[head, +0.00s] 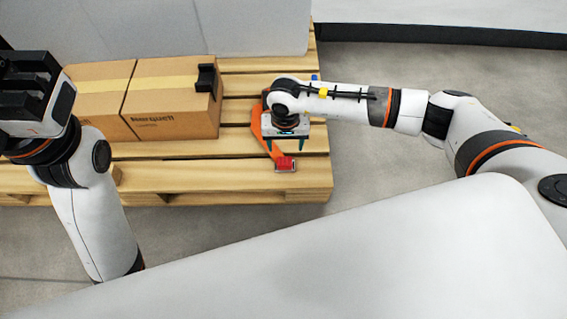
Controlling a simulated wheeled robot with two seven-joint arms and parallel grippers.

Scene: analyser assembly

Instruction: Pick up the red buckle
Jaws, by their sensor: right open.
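The red buckle (286,164) is a small red piece with a grey edge. It lies near the front edge of the pallet, at the lower end of an orange strap-like piece (257,127). My right gripper (287,147) points down just behind and above the buckle.
A wooden pallet (225,178) carries brown cardboard boxes (165,105) left of my right gripper. A black bracket-like part (206,78) sits on the right box's edge. A grey panel stands behind. Grey floor lies open right of the pallet.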

